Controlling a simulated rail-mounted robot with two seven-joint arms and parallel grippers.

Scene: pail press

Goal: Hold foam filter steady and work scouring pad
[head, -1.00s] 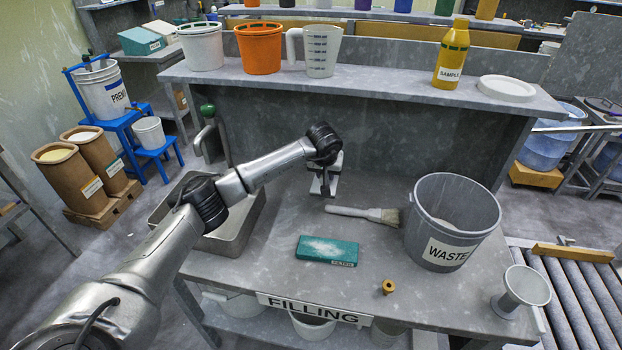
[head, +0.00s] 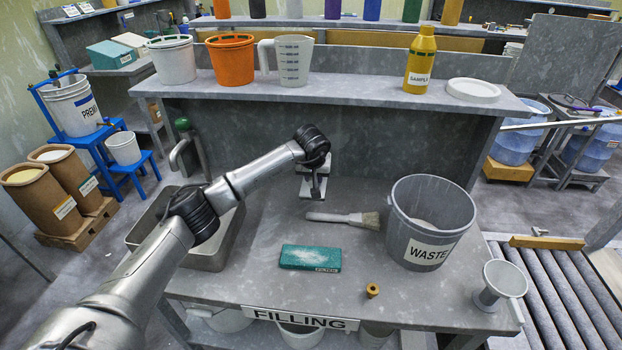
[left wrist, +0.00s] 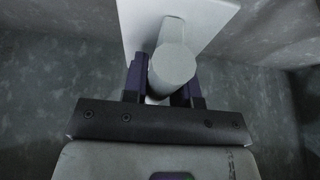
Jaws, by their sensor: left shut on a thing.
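The foam filter (head: 310,258) is a teal block labelled FILTER with whitish powder on top, flat on the grey bench. My left gripper (head: 316,190) is above the bench behind it, apart from it. In the left wrist view my left gripper (left wrist: 165,85) is shut on the pale round handle of a piece with a flat whitish plate, which I take for the scouring pad (left wrist: 215,22). The pad's working face is hidden, and I cannot tell whether it touches anything. My right gripper is not in view.
A brush (head: 345,218) lies behind the filter. A grey WASTE pail (head: 428,250) stands right of it, with a small brass fitting (head: 373,290) and a funnel (head: 500,283) nearer the front. A metal sink (head: 215,250) is at left.

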